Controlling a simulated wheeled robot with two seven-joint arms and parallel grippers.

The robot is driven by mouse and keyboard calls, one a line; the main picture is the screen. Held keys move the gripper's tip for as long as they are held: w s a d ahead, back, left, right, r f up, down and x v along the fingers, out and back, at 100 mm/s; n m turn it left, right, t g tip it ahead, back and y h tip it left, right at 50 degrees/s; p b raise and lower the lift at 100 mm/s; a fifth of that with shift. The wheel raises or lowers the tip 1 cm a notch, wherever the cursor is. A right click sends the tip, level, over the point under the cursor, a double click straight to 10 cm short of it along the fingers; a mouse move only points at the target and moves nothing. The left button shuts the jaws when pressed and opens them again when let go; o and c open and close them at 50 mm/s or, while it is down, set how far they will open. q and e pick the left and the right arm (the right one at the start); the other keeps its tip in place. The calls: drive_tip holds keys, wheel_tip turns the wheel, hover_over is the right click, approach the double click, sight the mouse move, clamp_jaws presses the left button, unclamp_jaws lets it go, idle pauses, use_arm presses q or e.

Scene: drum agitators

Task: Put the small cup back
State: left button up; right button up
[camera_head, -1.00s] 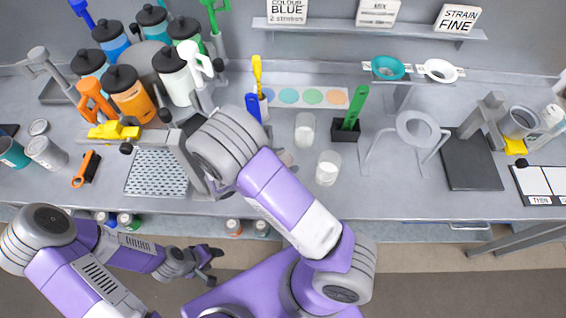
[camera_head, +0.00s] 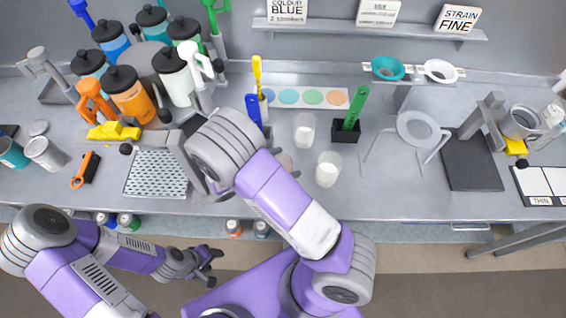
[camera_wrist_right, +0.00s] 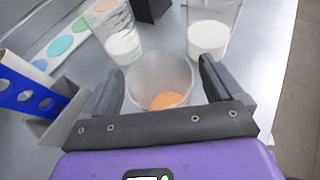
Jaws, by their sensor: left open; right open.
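A small clear cup (camera_wrist_right: 160,82) with a little orange liquid in the bottom stands on the bench in the right wrist view. It is between the two open fingers of my right gripper (camera_wrist_right: 160,74), which do not visibly close on it. Two clear cups with white liquid stand close by, one farther back (camera_head: 305,131) and one to the right (camera_head: 328,170). My left gripper (camera_head: 214,264) is open and empty, low in front of the bench.
A blue perforated tool (camera_wrist_right: 22,92) stands in a holder left of the right gripper. A black block with a green stirrer (camera_head: 352,112) and a ring stand (camera_head: 417,130) are to the right. A perforated drain plate (camera_head: 157,174) lies left; colour spots (camera_head: 312,97) lie behind.

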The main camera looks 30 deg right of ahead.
drive_tip(key=v, duration=1.2)
use_arm(q)
drive_tip(key=shift+s, duration=0.1)
use_arm(e)
drive_tip(key=shift+s+f, duration=0.1)
